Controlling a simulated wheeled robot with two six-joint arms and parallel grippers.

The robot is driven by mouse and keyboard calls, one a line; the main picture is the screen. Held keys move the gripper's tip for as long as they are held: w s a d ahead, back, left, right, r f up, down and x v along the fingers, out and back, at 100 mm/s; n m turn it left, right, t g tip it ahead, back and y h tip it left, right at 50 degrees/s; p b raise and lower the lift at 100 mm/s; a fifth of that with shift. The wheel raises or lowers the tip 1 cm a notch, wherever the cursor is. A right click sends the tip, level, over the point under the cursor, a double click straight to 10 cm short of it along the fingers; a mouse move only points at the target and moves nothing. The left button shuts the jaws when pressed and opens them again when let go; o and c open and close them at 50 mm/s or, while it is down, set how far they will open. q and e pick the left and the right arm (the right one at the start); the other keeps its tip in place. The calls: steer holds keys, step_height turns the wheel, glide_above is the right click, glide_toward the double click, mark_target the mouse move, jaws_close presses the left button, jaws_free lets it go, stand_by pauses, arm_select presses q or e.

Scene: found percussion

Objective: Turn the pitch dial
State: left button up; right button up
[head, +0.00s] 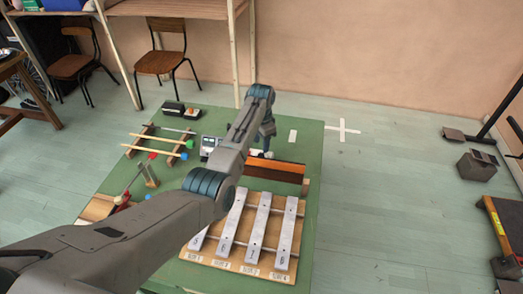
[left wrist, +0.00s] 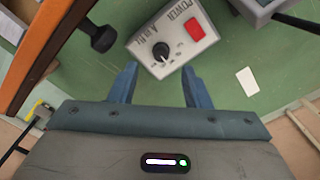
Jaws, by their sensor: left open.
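In the left wrist view a light grey control box (left wrist: 170,32) lies tilted in the picture, with lettering including POWER on its top. It carries a round black dial (left wrist: 161,50) with a white mark, and a red button (left wrist: 194,31). My left gripper (left wrist: 160,68) is open, with its two blue fingers apart on either side of the box's near corner and the dial between and just beyond the tips. Nothing is held. In the head view my left gripper (head: 265,147) is over the green table, and the arm hides most of the box. My right gripper is not in view.
The green table (head: 307,140) also holds a bar instrument (head: 248,230) with metal bars, a brown wooden block (head: 275,171), a wooden rack (head: 160,140) and a small device (head: 209,145). A black knobbed object (left wrist: 97,37) stands left of the box. A white card (left wrist: 246,81) lies right.

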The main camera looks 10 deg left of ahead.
arm_select(q)
step_height(320, 180, down, 5)
steer(key=shift+w+r, duration=0.15)
steer(key=shift+r, duration=0.05)
steer(key=shift+f, duration=0.5)
jaws_close()
